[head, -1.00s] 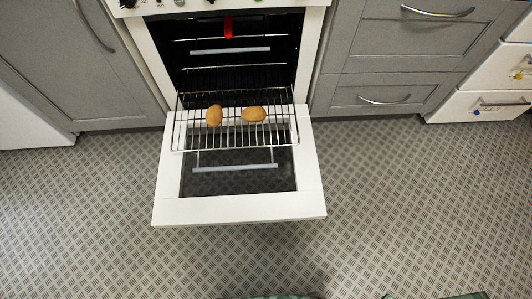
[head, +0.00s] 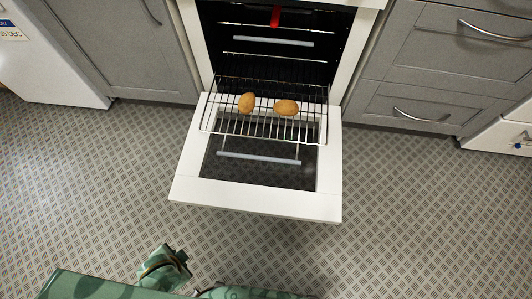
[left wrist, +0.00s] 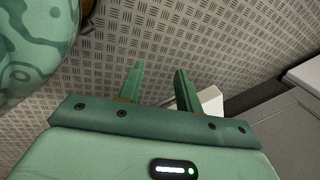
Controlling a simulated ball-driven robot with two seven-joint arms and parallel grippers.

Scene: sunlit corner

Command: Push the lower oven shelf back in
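The lower oven shelf (head: 228,124), a wire rack, is pulled out over the open oven door (head: 255,200). Two brown potato-like items (head: 286,107) lie on it. A grey bar (head: 258,158) shows at its front. The oven cavity (head: 270,65) is dark behind it. My left gripper (left wrist: 159,77) is open in the left wrist view, its two green fingers apart with nothing between them, above the floor. Green parts of my arms show at the bottom of the head view, well short of the door. My right gripper cannot be made out.
Another grey bar (head: 273,40) and a red item (head: 275,16) are higher in the oven. Grey cabinets with drawers (head: 420,105) stand at the right, and a grey cupboard (head: 110,50) at the left. The patterned floor (head: 430,220) before the door is clear.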

